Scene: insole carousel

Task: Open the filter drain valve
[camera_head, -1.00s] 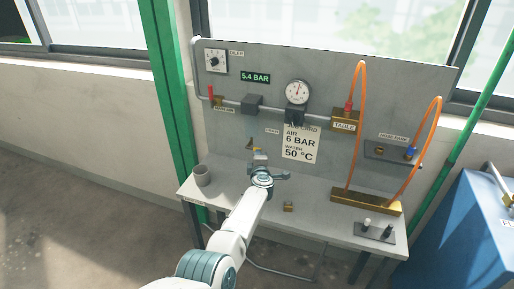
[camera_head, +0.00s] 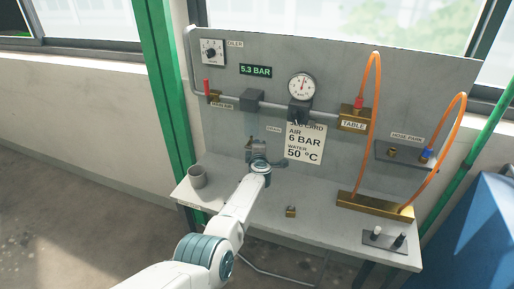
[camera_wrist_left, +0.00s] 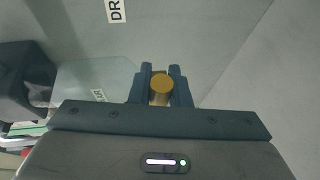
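The filter (camera_head: 252,101) is a dark grey block on the pipe across the back panel. A white drain label (camera_head: 272,128) sits on the panel below it and shows cut off in the left wrist view (camera_wrist_left: 116,10). My left gripper (camera_head: 256,147) is raised in front of the panel, under the filter, and hides what is behind it. In the left wrist view a brass cylindrical piece (camera_wrist_left: 160,88), apparently the drain valve, sits between the two dark fingers (camera_wrist_left: 160,90), which lie close against both its sides. My right gripper is in neither view.
A grey cup (camera_head: 197,177) stands at the bench's left. A small brass part (camera_head: 291,211) lies mid-bench. A brass manifold (camera_head: 375,206) with orange hoses is at right. The pressure display (camera_head: 256,71) reads 5.3 BAR. The bench front left is clear.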

